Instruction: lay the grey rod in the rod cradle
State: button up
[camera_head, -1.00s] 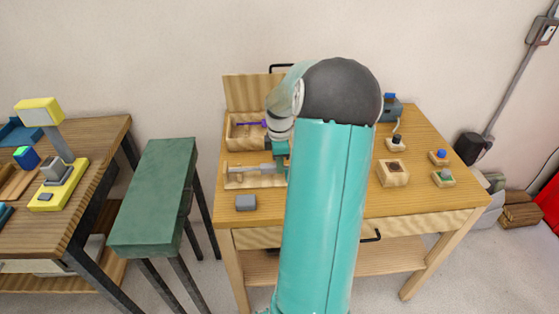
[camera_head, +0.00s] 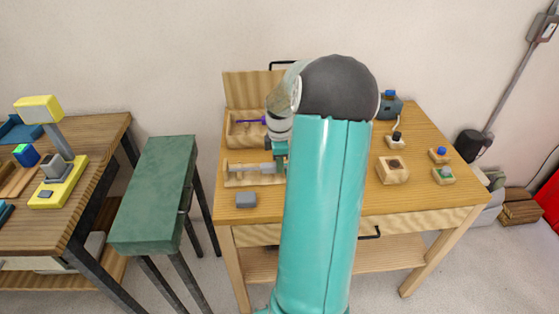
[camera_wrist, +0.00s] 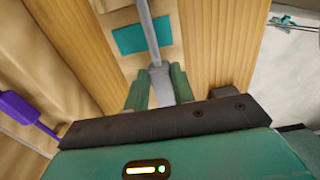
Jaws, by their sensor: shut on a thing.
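The grey rod (camera_head: 248,167) lies level over the wooden rod cradle (camera_head: 238,183) on the left part of the workbench. In the wrist view, the rod (camera_wrist: 147,30) runs away from my gripper (camera_wrist: 158,88), above a wooden surface with a teal patch. The two green fingers are shut on the rod's near end. In the head view, my gripper (camera_head: 281,158) is at the rod's right end, partly behind my arm. I cannot tell whether the rod touches the cradle's supports. My arm hides the cradle's right side.
An open wooden box (camera_head: 232,138) with a purple item (camera_head: 250,122) stands behind the cradle. A small grey block (camera_head: 246,200) lies in front. A green stool (camera_head: 155,200) is left of the bench.

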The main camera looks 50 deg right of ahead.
jog(key=shift+f, duration=0.1)
jog(key=o, duration=1.1)
notch_tip(320, 180, up, 14)
jog(key=shift+f, duration=0.1)
